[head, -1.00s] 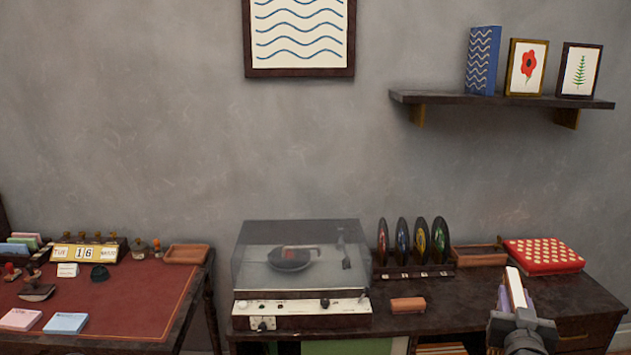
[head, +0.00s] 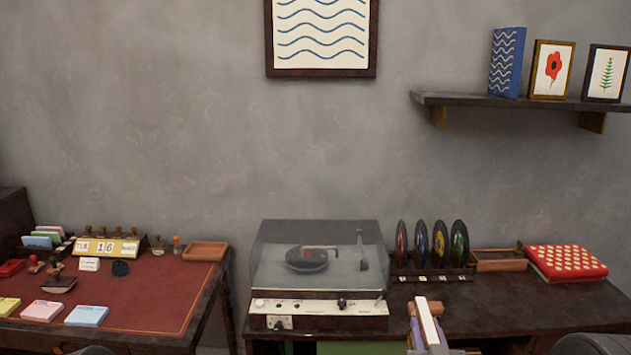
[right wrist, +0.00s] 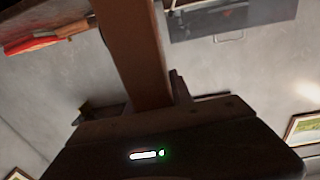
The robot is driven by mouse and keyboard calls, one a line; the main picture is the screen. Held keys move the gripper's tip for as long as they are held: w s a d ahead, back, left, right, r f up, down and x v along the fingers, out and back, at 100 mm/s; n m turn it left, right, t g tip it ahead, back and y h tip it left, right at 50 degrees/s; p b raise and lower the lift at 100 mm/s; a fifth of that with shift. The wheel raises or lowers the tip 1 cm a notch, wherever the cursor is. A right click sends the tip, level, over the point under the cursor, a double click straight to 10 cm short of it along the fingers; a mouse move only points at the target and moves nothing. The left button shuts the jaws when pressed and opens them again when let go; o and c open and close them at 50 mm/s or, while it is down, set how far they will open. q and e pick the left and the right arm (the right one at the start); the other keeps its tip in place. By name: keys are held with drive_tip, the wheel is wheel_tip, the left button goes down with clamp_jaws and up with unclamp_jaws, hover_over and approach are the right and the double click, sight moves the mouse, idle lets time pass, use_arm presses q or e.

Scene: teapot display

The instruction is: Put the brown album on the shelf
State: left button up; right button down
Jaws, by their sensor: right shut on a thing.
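The brown album (head: 429,322) stands upright at the bottom of the head view, with its pale page edge facing up. My right gripper (head: 433,349) is shut on it, mostly cut off by the lower picture edge. In the right wrist view the album (right wrist: 133,45) is a brown slab rising from the gripper. The dark wooden shelf (head: 465,99) is on the wall at upper right, above and beyond the album. A blue wavy-patterned book (head: 507,62), a red flower picture (head: 552,68) and a fern picture (head: 606,73) stand on it. My left gripper is not clearly in view.
The shelf's left end is bare. Below it, the desk holds a record player (head: 318,275), a rack of discs (head: 432,273), a wooden tray (head: 497,260) and a red patterned box (head: 565,262). A red-topped desk (head: 150,295) stands at left.

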drive_tip(key=a+f+y, duration=0.1)
drive_tip(key=a+f, duration=0.2)
drive_tip(key=f, duration=0.2)
drive_tip(key=shift+s+a+n, duration=0.25)
drive_tip(key=shift+s+n, duration=0.05)
drive_tip(key=shift+n, duration=0.1)
drive_tip(key=shift+f, duration=0.1)
